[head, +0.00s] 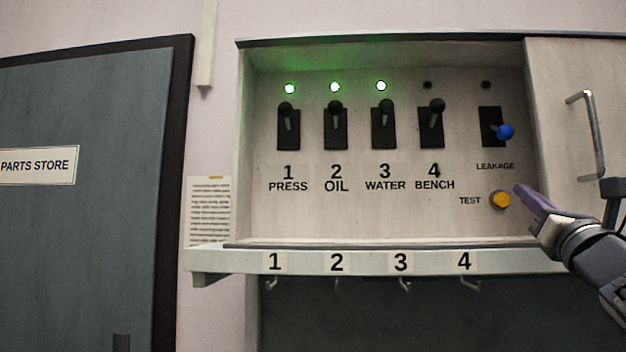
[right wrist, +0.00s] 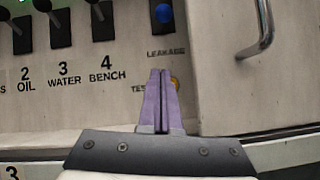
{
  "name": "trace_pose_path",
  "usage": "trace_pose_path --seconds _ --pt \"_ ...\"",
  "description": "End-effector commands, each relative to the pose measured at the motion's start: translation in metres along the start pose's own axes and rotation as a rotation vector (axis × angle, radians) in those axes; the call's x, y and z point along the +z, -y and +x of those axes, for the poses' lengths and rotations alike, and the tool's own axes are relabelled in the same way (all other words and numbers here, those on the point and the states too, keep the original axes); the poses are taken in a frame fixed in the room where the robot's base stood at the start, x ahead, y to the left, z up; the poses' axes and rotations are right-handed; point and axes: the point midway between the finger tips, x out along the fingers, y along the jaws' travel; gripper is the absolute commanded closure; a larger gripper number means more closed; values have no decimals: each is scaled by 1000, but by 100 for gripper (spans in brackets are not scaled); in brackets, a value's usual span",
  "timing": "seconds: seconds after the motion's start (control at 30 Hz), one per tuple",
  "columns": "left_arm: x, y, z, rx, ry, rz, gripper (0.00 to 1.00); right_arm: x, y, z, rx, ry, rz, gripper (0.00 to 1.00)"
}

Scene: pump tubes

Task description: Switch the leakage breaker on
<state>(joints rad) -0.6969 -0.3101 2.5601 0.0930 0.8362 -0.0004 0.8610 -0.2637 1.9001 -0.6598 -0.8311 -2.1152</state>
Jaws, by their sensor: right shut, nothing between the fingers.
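The leakage breaker (head: 490,127) is a black switch plate with a blue-tipped lever at the panel's right. Its blue knob (head: 505,132) points down and to the right, and the lamp (head: 486,85) above it is dark. The blue knob also shows at the top of the right wrist view (right wrist: 163,13). My right gripper (head: 519,190) has its purple fingers shut and empty, below and right of the knob and apart from it. In the right wrist view the shut fingers (right wrist: 160,75) point up toward the LEAKAGE label and partly cover the yellow test button (right wrist: 175,84). My left gripper is not in view.
Breakers 1, 2 and 3 have black levers up and green lamps (head: 335,87) lit. Breaker 4 (head: 432,127) has a dark lamp. The yellow test button (head: 500,200) sits below LEAKAGE. A sliding door with a metal handle (head: 584,135) stands at right. A numbered ledge (head: 370,262) with hooks runs below.

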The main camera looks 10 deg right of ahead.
Motion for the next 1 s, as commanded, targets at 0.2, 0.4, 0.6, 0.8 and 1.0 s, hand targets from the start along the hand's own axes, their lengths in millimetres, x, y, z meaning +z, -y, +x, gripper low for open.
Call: trace_pose_path --seconds 0.2,0.4,0.6,0.8,1.0 --pt "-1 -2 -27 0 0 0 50 3 -2 42 3 -4 7 100" --pt "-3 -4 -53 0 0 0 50 3 -4 88 3 -4 7 100" --pt "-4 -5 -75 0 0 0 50 24 -3 102 1 0 2 100" --pt "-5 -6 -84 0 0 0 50 36 -2 104 1 -1 2 100" --pt "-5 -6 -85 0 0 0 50 38 -2 104 2 -1 4 100"
